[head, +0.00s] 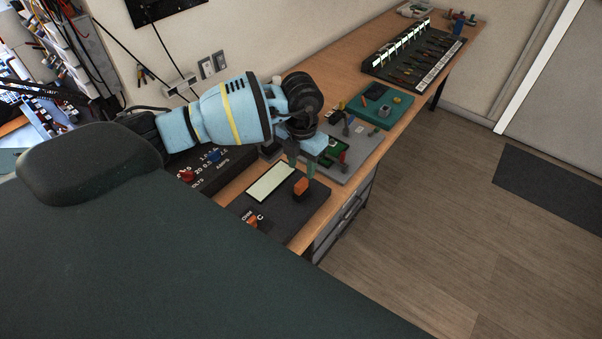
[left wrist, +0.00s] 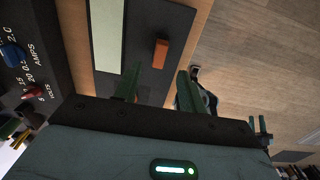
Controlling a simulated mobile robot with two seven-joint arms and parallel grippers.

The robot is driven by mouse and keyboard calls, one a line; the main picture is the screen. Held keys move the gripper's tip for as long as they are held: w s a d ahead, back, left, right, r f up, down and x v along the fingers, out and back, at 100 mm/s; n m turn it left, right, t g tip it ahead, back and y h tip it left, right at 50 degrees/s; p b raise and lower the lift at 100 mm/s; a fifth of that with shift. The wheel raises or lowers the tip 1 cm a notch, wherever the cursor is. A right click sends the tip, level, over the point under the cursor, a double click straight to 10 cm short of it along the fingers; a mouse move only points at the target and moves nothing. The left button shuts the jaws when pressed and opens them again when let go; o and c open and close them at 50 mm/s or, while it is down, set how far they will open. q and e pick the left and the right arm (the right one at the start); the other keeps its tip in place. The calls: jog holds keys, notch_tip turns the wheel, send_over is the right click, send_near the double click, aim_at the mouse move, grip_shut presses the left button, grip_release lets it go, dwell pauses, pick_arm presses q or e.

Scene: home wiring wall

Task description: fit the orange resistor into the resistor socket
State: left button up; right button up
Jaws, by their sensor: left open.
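An orange block (head: 300,187), which looks like the orange resistor, is at the right part of a dark board (head: 286,217) with a pale panel. My left gripper (head: 301,168) is just above and beyond it, pointing down. In the left wrist view the orange block (left wrist: 160,53) lies ahead of my open left gripper (left wrist: 156,88), between the lines of its two fingers and apart from them. Nothing is between the fingers. I cannot make out the resistor socket. My right gripper is not in view.
A smaller orange part (head: 251,221) is by a "C" mark on the board. A black meter panel (head: 205,178) with knobs is to the left. A grey board (head: 345,150) and a teal tray (head: 385,112) lie beyond. The bench edge is close on the right, with open floor past it.

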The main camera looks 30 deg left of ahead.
pick_arm(q)
jog(key=shift+r, duration=0.9)
jog(key=shift+f, duration=0.1)
